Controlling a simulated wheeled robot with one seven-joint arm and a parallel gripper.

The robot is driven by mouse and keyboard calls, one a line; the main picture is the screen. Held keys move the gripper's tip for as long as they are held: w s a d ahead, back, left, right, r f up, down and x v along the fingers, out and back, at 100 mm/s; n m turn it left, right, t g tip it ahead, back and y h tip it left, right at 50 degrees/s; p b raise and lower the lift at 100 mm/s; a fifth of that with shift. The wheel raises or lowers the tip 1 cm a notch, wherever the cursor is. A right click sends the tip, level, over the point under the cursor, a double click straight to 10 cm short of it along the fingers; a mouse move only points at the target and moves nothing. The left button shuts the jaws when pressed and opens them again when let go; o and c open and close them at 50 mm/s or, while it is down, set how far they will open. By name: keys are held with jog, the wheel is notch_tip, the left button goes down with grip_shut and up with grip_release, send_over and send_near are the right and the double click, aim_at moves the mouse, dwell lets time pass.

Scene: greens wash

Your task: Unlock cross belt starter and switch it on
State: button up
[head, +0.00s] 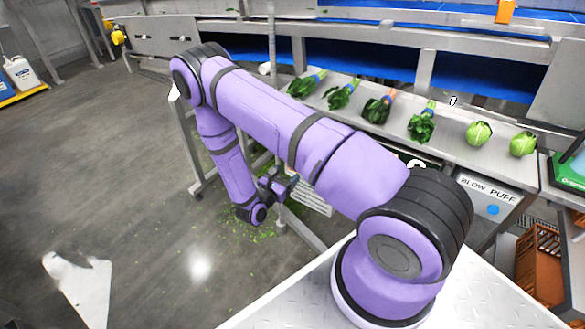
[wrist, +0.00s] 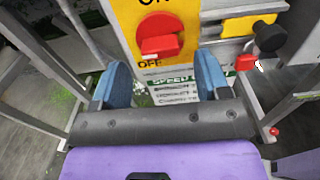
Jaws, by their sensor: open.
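In the wrist view the starter is a yellow panel (wrist: 125,15) with a red rotary switch (wrist: 160,24) on it. The word OFF shows below the switch and part of ON above it. To its right is a metal slide with a yellow bar (wrist: 236,27) and a black knob (wrist: 270,37) at its right end. A small red piece (wrist: 245,62) sits below that slide. My gripper (wrist: 160,80) is open, its two blue fingers apart and empty, just below the panel. In the head view my gripper (head: 280,187) is low beside the bench; the panel cannot be made out there.
Several bunches of greens (head: 378,107) and two round green heads (head: 479,133) lie on the metal bench. A BLOW PUFF box (head: 488,196) hangs at its front. An orange crate (head: 540,262) stands lower right. Open floor (head: 120,150) lies left.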

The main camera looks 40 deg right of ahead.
jog(key=shift+x, duration=2.3)
jog(key=c, duration=0.6)
jog(key=shift+o, duration=0.2)
